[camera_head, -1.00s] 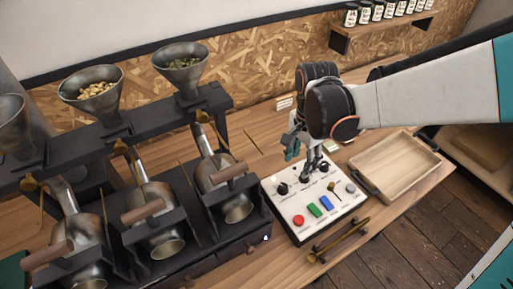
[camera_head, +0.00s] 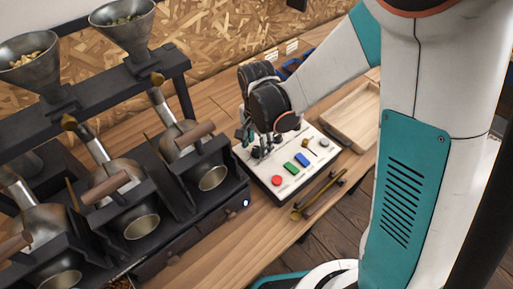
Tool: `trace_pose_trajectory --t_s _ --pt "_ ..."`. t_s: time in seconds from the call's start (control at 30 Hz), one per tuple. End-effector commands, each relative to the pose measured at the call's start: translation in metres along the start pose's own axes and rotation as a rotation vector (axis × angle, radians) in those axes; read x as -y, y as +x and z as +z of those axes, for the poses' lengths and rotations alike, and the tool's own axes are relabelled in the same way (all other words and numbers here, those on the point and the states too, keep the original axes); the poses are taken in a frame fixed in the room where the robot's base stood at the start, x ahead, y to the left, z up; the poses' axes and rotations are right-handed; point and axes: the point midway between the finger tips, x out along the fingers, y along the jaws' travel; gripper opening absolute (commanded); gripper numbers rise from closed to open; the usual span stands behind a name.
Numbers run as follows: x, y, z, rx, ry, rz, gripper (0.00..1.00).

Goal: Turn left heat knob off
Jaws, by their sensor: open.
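The white control panel (camera_head: 258,172) sits on the wooden counter. It carries a row of coloured buttons along its front half and dark knobs behind them. My gripper (camera_head: 266,149) points down over the back left part of the panel, with its jaws open. The left heat knob is largely hidden by the gripper fingers in this view. I cannot tell whether the fingers touch it or which way it points.
A red button (camera_head: 276,180), a green button (camera_head: 290,168) and a blue button (camera_head: 302,159) lie close in front of my gripper. Roasting drums (camera_head: 195,165) stand left of the panel. A wooden tray (camera_head: 352,118) lies to its right, and a brass handle (camera_head: 318,195) along its front.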

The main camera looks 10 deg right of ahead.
Motion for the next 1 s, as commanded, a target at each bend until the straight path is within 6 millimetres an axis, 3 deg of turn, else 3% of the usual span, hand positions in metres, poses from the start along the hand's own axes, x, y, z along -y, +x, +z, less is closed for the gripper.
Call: trace_pose_trajectory --t_s 0.13,0.47,0.67,1.0 --pt "0.0000 0.0116 -0.0001 0.000 0.000 0.000 0.49" --pt "-0.0003 0.0131 0.0000 0.000 0.000 0.000 0.49" --pt "-0.0002 0.0130 0.0000 0.000 0.000 0.000 0.04" --pt "-0.0002 0.0132 0.0000 0.000 -0.027 0.000 0.04"
